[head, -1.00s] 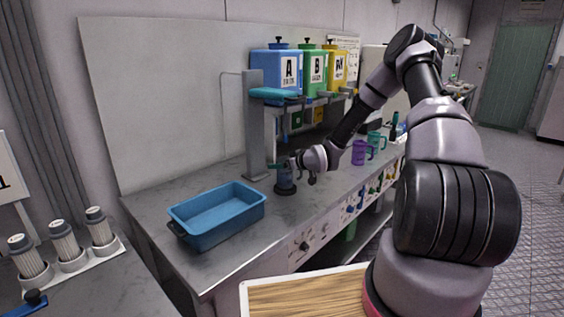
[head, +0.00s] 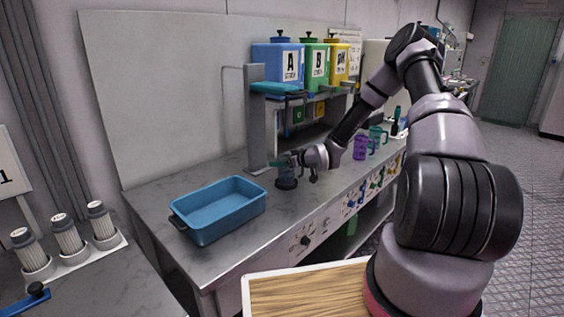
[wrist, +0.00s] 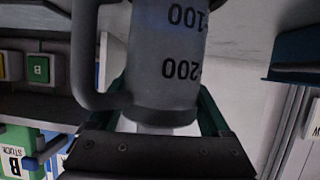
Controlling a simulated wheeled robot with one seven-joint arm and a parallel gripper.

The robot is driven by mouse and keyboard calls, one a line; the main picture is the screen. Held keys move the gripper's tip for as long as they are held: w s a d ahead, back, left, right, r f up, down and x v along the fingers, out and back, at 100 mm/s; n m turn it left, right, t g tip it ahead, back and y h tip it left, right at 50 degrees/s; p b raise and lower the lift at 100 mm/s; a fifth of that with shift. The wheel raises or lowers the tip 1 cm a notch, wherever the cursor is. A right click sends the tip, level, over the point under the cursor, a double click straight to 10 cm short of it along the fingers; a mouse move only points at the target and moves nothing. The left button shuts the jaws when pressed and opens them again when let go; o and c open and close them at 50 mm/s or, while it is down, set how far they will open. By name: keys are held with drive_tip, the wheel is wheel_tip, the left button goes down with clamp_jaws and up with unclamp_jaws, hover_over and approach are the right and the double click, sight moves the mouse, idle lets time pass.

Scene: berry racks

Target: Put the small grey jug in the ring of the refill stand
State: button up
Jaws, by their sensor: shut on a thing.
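The small grey jug (head: 287,173) is in my gripper at the front of the refill stand (head: 257,120). My gripper (head: 290,160) is shut on its upper part, with green fingers on either side. In the wrist view the jug (wrist: 170,55) fills the middle, with 100 and 200 marks and its handle to the left; my gripper (wrist: 165,115) is across its near end. A dark round ring (head: 286,185) shows at the jug's lower end in the head view. I cannot tell whether the jug is seated in it or just above.
A blue tray (head: 256,208) stands left of the stand on the grey bench (head: 165,205). Blue, green and yellow containers (head: 314,62) stand on a shelf behind. A purple mug (head: 361,147) and a teal mug (head: 376,136) stand to the right. Bench between tray and jug is clear.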

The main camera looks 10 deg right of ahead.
drive_tip(key=o, duration=1.5)
drive_tip(key=shift+c, duration=0.2)
drive_tip(key=v, duration=1)
drive_tip(key=shift+s+d, duration=0.2)
drive_tip(key=shift+s, duration=0.15)
drive_tip(key=shift+r, duration=0.1)
